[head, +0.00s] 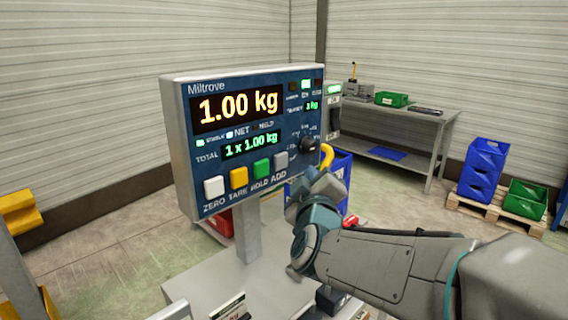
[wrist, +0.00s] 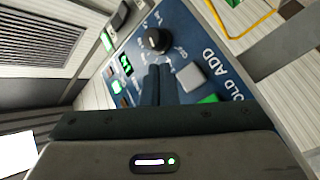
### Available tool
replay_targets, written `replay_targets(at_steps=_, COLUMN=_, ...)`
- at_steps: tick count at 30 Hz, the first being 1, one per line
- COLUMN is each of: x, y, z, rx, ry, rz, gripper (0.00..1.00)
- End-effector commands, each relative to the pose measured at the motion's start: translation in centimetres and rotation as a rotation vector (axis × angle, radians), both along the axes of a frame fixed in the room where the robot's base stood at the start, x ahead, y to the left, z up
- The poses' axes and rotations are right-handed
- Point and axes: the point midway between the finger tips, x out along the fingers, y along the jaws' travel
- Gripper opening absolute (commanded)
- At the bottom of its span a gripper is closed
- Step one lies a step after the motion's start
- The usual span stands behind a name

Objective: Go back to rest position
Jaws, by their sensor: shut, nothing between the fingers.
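My gripper (wrist: 158,84) is shut and empty in the wrist view, with its fingers together in front of the panel of the Miltrove scale display. I cannot tell whether the fingertips touch the panel. In the head view my arm comes in from the lower right, and its end is by the panel's lower right side; the fingers are hard to make out there. The scale display (head: 238,150) reads 1.00 kg, with a total of 1 x 1.00 kg. Its ADD button (head: 280,160) and dark knob (head: 307,144) are near my gripper. The knob also shows in the wrist view (wrist: 156,41).
The display stands on a grey post (head: 246,232) above a metal surface. A workbench (head: 420,118) with a green bin (head: 391,99) stands at the back right. Blue crates (head: 482,170) sit on a pallet at the right. A yellow object (head: 19,211) is at the left.

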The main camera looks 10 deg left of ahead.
Motion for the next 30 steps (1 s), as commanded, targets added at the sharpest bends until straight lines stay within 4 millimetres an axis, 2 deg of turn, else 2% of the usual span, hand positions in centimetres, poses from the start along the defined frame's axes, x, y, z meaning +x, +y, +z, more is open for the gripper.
replay_targets(at_steps=12, x=0.0, y=0.0, z=0.0, rx=0.001, ry=0.001, rz=0.001, gripper=0.00)
replay_targets(at_steps=17, x=0.0, y=-0.8, z=-0.6, rx=0.027, ry=0.062, rz=0.024, gripper=0.00)
replay_targets(at_steps=20, x=-0.3, y=-2.4, z=-2.1, rx=0.075, ry=0.175, rz=0.053, gripper=0.00)
replay_targets(at_steps=23, x=-1.1, y=-4.5, z=-4.3, rx=0.136, ry=0.339, rz=0.067, gripper=0.00)
replay_targets(at_steps=26, x=-2.6, y=-7.0, z=-6.8, rx=0.201, ry=0.516, rz=0.044, gripper=0.00)
replay_targets(at_steps=30, x=-5.7, y=-11.1, z=-10.3, rx=0.295, ry=0.767, rz=-0.048, gripper=0.00)
